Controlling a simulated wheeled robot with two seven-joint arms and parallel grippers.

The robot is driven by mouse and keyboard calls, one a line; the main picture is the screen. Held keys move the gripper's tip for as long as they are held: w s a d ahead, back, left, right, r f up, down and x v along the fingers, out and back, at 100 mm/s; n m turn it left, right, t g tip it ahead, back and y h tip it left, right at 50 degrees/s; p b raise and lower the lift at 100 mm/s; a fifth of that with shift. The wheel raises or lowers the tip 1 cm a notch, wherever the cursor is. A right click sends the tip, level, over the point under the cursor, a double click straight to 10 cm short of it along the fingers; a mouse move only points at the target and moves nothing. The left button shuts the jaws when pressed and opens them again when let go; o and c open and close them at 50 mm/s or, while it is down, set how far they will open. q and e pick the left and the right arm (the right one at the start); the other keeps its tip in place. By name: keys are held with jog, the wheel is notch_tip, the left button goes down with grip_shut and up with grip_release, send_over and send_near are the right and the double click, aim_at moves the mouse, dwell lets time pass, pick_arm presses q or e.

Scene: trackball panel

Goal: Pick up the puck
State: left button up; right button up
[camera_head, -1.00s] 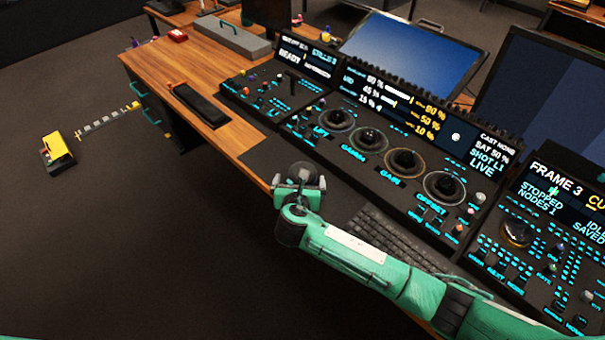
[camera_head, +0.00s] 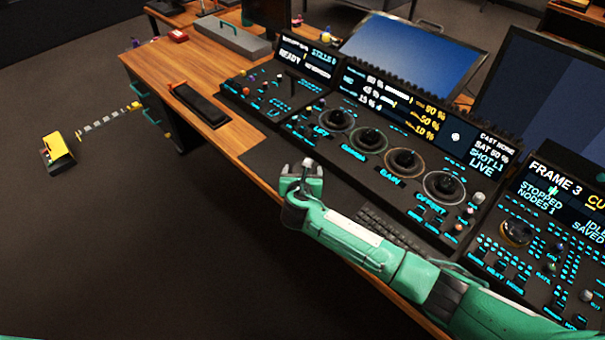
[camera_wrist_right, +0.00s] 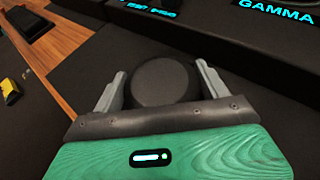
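The puck (camera_wrist_right: 162,80), a dark grey round disc, shows in the right wrist view just in front of my right gripper (camera_wrist_right: 161,80). Its two grey fingers stand on either side of the puck, with narrow gaps between them and it. In the head view my right gripper (camera_head: 303,172) is over the dark mat (camera_head: 265,157) at the desk's front edge; I cannot make out the puck there. My left gripper is not in view.
The control console with dark knobs (camera_head: 369,139) stands behind the gripper. A keyboard (camera_head: 385,232) lies to the right, partly behind my right arm. A black pad (camera_head: 200,105) lies on the wooden desk (camera_head: 160,65) at the left.

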jog(key=shift+c, duration=0.2)
jog(key=shift+r, duration=0.3)
notch_tip(320, 180, up, 8)
jog(key=shift+r+p, duration=0.2)
jog(key=shift+p, duration=0.2)
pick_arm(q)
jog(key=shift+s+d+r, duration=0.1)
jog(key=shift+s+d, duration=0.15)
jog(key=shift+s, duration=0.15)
pick_arm(e)
notch_tip(320, 180, up, 11)
